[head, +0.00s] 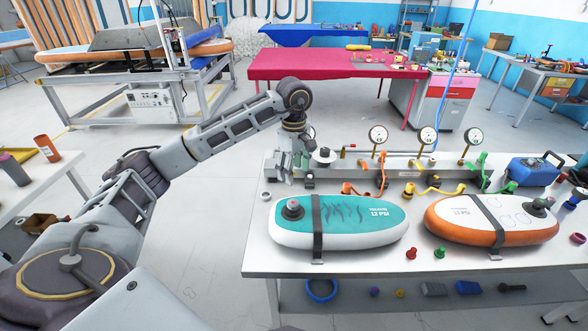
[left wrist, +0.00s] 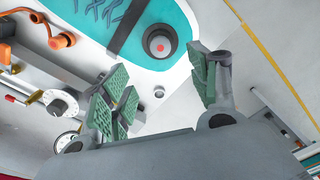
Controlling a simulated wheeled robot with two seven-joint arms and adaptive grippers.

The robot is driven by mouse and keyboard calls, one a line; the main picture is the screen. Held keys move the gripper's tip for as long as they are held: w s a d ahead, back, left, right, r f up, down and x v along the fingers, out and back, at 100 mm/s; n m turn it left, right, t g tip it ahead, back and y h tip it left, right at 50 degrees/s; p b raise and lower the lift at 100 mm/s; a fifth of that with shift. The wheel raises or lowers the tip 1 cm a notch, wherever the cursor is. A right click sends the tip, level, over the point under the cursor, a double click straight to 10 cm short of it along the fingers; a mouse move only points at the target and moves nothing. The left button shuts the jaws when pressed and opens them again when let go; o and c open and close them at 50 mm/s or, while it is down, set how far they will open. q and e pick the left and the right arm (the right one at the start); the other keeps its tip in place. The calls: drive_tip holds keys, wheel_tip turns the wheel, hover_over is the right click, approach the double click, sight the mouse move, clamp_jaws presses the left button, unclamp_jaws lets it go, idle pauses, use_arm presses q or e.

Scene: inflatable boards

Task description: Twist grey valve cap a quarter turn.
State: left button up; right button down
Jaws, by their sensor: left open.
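A teal and white inflatable board (head: 345,222) lies on the white workbench, with a dark strap across it. A grey valve cap (head: 292,208) sits on the board's left end. In the left wrist view the round grey cap (left wrist: 160,42) shows a red centre. My left gripper (head: 285,172) is open and empty, above and behind the cap, apart from it. In the left wrist view its green-padded fingers (left wrist: 160,70) are spread, with the cap beyond their tips. An orange and white board (head: 480,222) to the right has a dark cap (head: 537,207). My right gripper is not seen.
Behind the boards runs a grey manifold (head: 400,178) with gauges (head: 378,135) and orange and yellow hoses. A small ring (head: 266,196) lies left of the teal board. Small red and green parts (head: 411,253) lie in front. A blue box (head: 533,170) stands back right.

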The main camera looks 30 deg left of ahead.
sight(293, 203)
use_arm(q)
drive_tip(key=shift+f, duration=0.15)
drive_tip(key=shift+f+p, duration=0.9)
drive_tip(key=shift+f, duration=5.85)
drive_tip(key=shift+c, duration=0.3)
drive_tip(key=c, duration=1)
drive_tip(key=shift+m+b, duration=0.9)
drive_tip(key=shift+m, duration=0.4)
drive_tip(key=shift+s+m+b, duration=0.1)
drive_tip(key=shift+m+b, duration=0.5)
drive_tip(key=shift+m, duration=0.5)
